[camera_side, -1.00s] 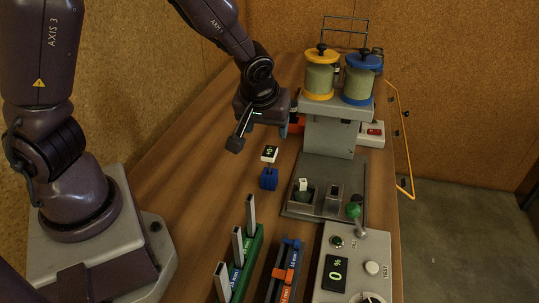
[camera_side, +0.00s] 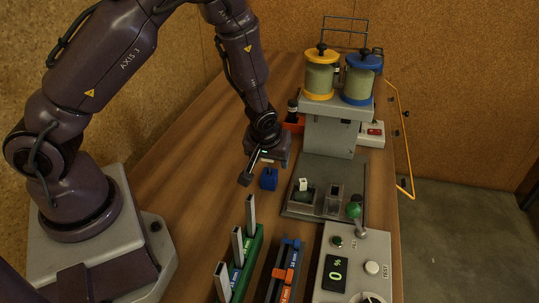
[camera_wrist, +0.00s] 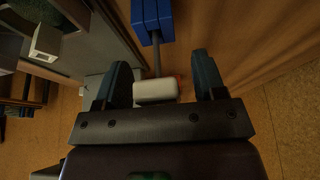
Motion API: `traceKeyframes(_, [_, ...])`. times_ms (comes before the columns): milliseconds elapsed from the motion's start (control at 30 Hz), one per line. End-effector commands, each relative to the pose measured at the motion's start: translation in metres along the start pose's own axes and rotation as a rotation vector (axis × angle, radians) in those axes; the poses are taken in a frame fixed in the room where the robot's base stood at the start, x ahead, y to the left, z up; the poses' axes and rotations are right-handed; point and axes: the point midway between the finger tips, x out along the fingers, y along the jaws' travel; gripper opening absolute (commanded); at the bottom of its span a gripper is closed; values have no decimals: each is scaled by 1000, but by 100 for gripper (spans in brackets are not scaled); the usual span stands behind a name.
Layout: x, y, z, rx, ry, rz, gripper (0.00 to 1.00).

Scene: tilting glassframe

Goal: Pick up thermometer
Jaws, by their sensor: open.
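The thermometer has a white rectangular head (camera_wrist: 155,91) and a thin grey stem that runs to a blue holder (camera_wrist: 152,18) in the wrist view. The blue holder (camera_side: 269,179) stands on the wooden table in the side view, where my gripper hides the thermometer head. My gripper (camera_wrist: 161,62) is open, with one dark finger on each side of the head. The fingers appear apart from it. In the side view my gripper (camera_side: 264,166) is just above the holder.
A grey machine (camera_side: 330,133) with yellow-lidded and blue-lidded jars stands behind right. A green rack (camera_side: 251,249) with several upright metal bars and a blue-and-orange rack (camera_side: 286,270) stand in front. A control box (camera_side: 352,262) is at front right. Bare table lies left of the holder.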

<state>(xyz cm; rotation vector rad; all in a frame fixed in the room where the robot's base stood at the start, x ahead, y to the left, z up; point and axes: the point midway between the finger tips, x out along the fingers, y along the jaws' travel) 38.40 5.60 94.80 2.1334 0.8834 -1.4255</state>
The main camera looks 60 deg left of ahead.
Motion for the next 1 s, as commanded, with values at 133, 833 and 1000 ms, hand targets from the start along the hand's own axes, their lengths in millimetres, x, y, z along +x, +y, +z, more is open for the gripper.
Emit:
traceKeyframes(133, [2, 0, 0, 0, 0, 0, 64])
traceKeyframes(833, [-8, 1, -4, -1, 3, 4, 11])
traceKeyframes(1000, [-38, 2, -16, -1, 4, 7, 11])
